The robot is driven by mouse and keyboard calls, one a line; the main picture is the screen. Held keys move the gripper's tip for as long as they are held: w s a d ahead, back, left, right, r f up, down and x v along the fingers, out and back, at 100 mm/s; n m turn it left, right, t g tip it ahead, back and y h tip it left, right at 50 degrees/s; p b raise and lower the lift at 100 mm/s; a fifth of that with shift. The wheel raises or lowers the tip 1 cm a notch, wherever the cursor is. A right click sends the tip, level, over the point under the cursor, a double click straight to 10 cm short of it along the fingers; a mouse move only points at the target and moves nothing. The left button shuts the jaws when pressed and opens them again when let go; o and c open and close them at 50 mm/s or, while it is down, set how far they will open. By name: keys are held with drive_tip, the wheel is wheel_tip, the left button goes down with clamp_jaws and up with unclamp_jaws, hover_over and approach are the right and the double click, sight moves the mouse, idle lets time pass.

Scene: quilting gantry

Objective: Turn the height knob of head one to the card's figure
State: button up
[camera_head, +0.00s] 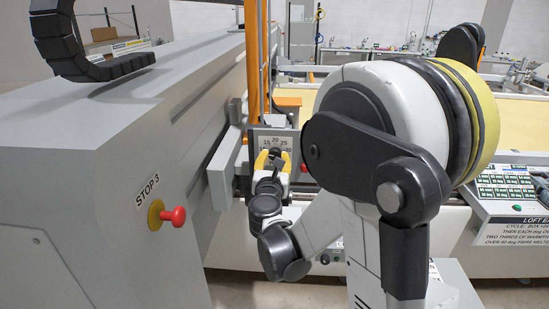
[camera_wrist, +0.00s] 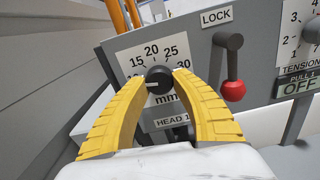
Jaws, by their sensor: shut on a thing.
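The height knob (camera_wrist: 159,80) is black and sits on a white dial plate marked 15, 20, 25, 30 and mm, above a HEAD 1 label (camera_wrist: 172,121). Its white pointer line faces left, below the 15; the figure there is partly covered by my left finger. My gripper (camera_wrist: 160,78) has yellow ribbed fingers shut on the knob from both sides. In the head view my gripper (camera_head: 273,160) is at the dial plate (camera_head: 276,140), partly hidden by my arm.
A LOCK lever (camera_wrist: 231,68) with a red ball hangs just right of the dial. A TENSION dial (camera_wrist: 306,40) and a PULL 1 OFF display (camera_wrist: 300,87) are further right. A red STOP 3 button (camera_head: 174,217) juts from the grey housing (camera_head: 80,180) at left.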

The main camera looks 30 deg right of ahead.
drive_tip(key=m+b, duration=0.2)
drive_tip(key=m, duration=0.3)
drive_tip(key=shift+w, duration=0.1)
drive_tip(key=m+b, duration=0.2)
drive_tip(key=m, duration=0.4)
drive_tip(key=shift+a+m, duration=0.15)
drive_tip(key=shift+m, duration=0.25)
drive_tip(key=m+b, duration=0.1)
drive_tip(key=m, duration=0.5)
drive_tip(key=shift+r, duration=0.15)
drive_tip(key=m, duration=0.5)
drive_tip(key=shift+r+m+b, duration=0.15)
drive_tip(key=shift+m+b, duration=0.2)
drive_tip(key=shift+m, duration=0.05)
drive_tip(key=o, duration=1.2)
